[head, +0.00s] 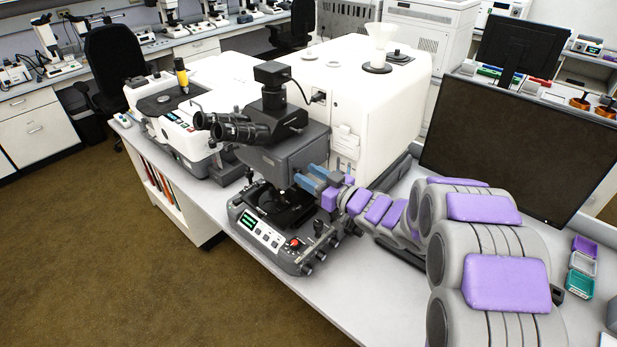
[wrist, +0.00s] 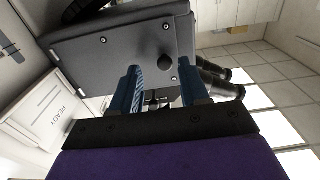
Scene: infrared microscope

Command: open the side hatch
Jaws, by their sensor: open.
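The infrared microscope's dark grey head (head: 277,157) stands over its stage, with a large white housing (head: 380,100) behind it. In the wrist view, a flat dark grey side panel (wrist: 120,47) with screws at its corners and a round black knob (wrist: 166,60) fills the upper middle. This looks like the side hatch, and it appears closed flat. My gripper (head: 303,175) reaches the right side of the microscope head. In the wrist view my gripper (wrist: 158,75) has its blue fingers apart, with the knob ahead between their tips. I cannot tell whether they touch the panel.
Black eyepieces (head: 225,127) stick out to the left of the head. The stage and control base (head: 270,240) lie below my gripper. A large dark monitor (head: 520,145) stands on the right of the bench. The bench front (head: 320,295) is mostly clear.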

